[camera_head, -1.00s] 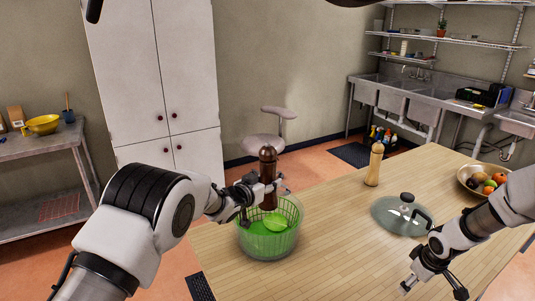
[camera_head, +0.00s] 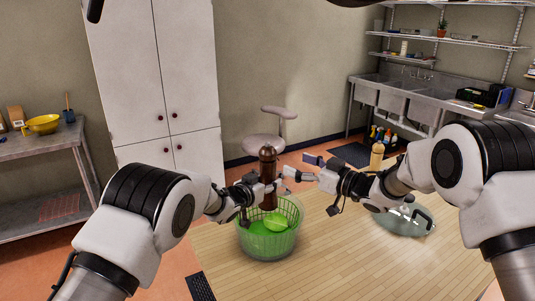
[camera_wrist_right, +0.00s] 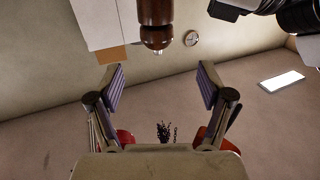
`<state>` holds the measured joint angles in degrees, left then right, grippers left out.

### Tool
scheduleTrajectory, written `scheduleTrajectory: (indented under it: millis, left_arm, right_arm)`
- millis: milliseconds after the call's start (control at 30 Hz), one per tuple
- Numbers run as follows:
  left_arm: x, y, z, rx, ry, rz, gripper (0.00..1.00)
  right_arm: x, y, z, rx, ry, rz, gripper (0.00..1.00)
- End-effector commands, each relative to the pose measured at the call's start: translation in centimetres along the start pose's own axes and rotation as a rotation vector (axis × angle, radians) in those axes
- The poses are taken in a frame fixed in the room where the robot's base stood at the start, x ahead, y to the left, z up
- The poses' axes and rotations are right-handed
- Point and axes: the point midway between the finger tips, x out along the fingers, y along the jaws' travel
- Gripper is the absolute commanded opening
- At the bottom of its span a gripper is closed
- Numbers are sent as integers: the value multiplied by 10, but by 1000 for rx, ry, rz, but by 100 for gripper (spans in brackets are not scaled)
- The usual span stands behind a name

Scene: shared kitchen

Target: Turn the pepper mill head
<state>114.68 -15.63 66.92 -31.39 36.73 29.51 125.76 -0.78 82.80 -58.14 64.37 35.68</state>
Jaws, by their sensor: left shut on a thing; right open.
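The dark brown pepper mill (camera_head: 268,163) stands upright above the green basket (camera_head: 268,243). My left gripper (camera_head: 265,190) is shut on its body, below the head. My right gripper (camera_head: 302,166) is open and empty, just right of the mill at about the height of its head. In the right wrist view the mill's head end (camera_wrist_right: 156,20) shows at the top, beyond and between the open fingers (camera_wrist_right: 160,80), apart from them. The mill's lower end is partly hidden by the left gripper and the basket.
A green item (camera_head: 275,221) lies in the basket. The table front (camera_head: 330,265) is clear. A stool (camera_head: 264,143) stands behind.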

Motion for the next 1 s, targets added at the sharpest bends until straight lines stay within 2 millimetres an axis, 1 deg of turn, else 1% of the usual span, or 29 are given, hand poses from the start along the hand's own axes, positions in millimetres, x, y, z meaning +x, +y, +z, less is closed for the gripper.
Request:
scheduleTrajectory:
  millis: [167,300,433,500,600,833,867,900,967,1000]
  left_arm:
    - [0,0,-2,1,3,0,0]
    - [0,0,-2,1,3,0,0]
    - [0,0,-2,0,3,0,0]
    - [0,0,-2,1,3,0,0]
    - [0,0,-2,1,3,0,0]
    - [0,0,-2,1,3,0,0]
    - [0,0,-2,1,3,0,0]
    - [0,0,-2,1,3,0,0]
    - [0,0,-2,1,3,0,0]
    - [0,0,-2,1,3,0,0]
  right_arm:
    - [36,-1,2,-3,-1,-1,79]
    - [71,-1,2,-3,-1,-1,79]
    - [95,0,1,-2,-2,1,79]
    - [103,0,1,-2,-1,2,79]
    - [108,1,0,-1,-1,3,79]
    - [109,1,1,0,-2,4,79]
    - [109,1,1,0,-2,4,72]
    - [109,1,1,0,-2,4,58]
    - [109,1,1,0,-2,4,37]
    - [109,0,1,0,-2,3,23]
